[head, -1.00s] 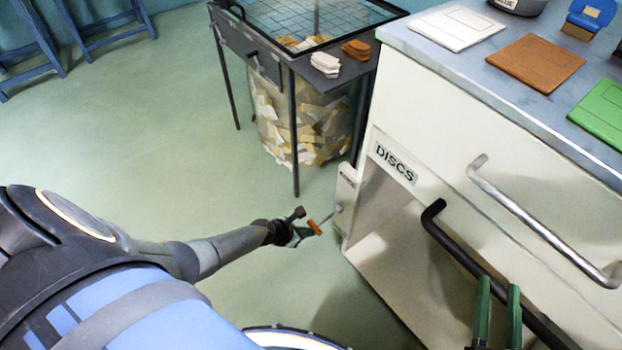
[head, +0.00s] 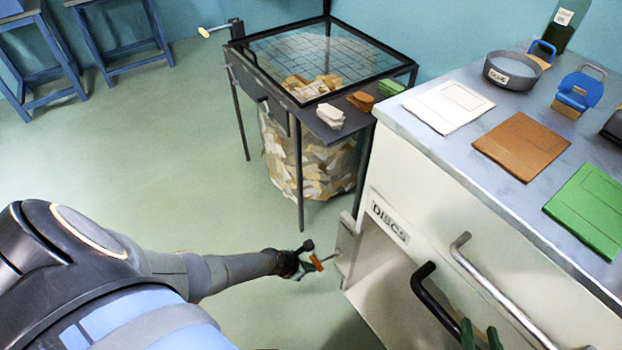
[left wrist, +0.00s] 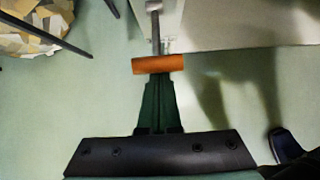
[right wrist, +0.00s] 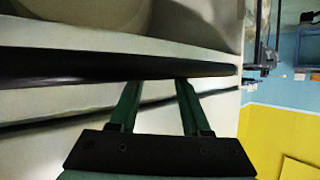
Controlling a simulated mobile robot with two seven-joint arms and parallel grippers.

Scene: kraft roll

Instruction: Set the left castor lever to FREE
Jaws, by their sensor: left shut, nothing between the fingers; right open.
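The castor lever is a thin metal rod with an orange grip (head: 316,262), low at the cabinet's near left corner. In the left wrist view the orange grip (left wrist: 158,65) lies crosswise at my fingertips, with the rod running beyond it. My left gripper (head: 302,268) is shut with nothing between its fingers; its green fingers (left wrist: 158,82) end right at the grip. I cannot tell whether they touch it. No FREE marking is readable. My right gripper (right wrist: 155,82) is open, its fingertips at the black bar handle (head: 430,292) on the cabinet front; the bar also shows in the right wrist view (right wrist: 60,64).
The cabinet (head: 440,190) bears a DISCS label and a metal handle (head: 490,285). White, brown and green pads lie on its top. A glass-topped dark table (head: 318,60) stands behind, over a bin of paper scraps (head: 300,165).

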